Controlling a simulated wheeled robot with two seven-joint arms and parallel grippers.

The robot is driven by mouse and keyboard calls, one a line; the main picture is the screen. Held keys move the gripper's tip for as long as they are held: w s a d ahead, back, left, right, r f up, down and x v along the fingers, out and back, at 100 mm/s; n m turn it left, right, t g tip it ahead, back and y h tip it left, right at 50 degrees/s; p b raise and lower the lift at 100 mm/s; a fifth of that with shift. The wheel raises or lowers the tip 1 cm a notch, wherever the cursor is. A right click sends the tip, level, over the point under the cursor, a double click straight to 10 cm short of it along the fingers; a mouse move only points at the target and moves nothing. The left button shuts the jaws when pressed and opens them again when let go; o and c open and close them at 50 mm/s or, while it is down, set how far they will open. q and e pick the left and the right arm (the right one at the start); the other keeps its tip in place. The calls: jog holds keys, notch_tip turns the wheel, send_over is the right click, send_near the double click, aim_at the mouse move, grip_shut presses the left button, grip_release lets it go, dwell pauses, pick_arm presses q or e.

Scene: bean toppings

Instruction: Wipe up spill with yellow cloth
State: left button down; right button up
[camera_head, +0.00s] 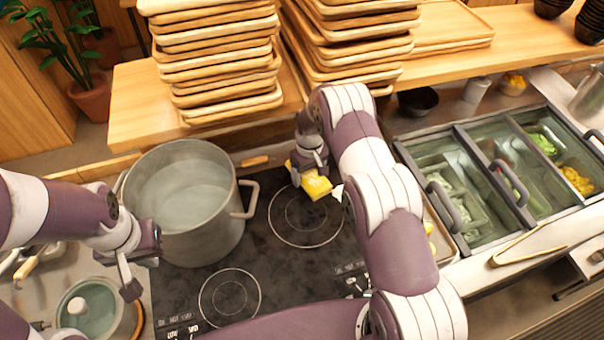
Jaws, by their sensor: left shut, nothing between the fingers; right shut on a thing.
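A yellow cloth (317,186) is at the upper right burner ring of the black cooktop (262,254). My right gripper (308,181) is shut on it from above and holds it at or just above the glass. I cannot tell whether the cloth touches the surface. My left gripper (130,278) is shut and empty, left of the cooktop and below the large pot. No spill can be clearly made out; dull smudges show on the cooktop, and my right arm hides part of its right side.
A large metal pot (190,200) with liquid stands on the cooktop's upper left. Stacked wooden trays (215,60) fill the shelf behind. Topping bins (480,180) with glass lids and tongs (530,245) are at the right.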

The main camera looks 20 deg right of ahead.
pick_arm(q)
jog(key=shift+s+d, duration=0.1)
jog(key=shift+d, duration=0.1)
pick_arm(e)
jog(key=shift+w+d+r, duration=0.15)
jog(key=shift+d+r, duration=0.15)
jog(key=shift+d, duration=0.15)
pick_arm(q)
jog(key=shift+f+b, duration=0.3)
jog(key=shift+b, duration=0.1)
pick_arm(e)
jog(key=shift+f, duration=0.15)
dwell(0.4)
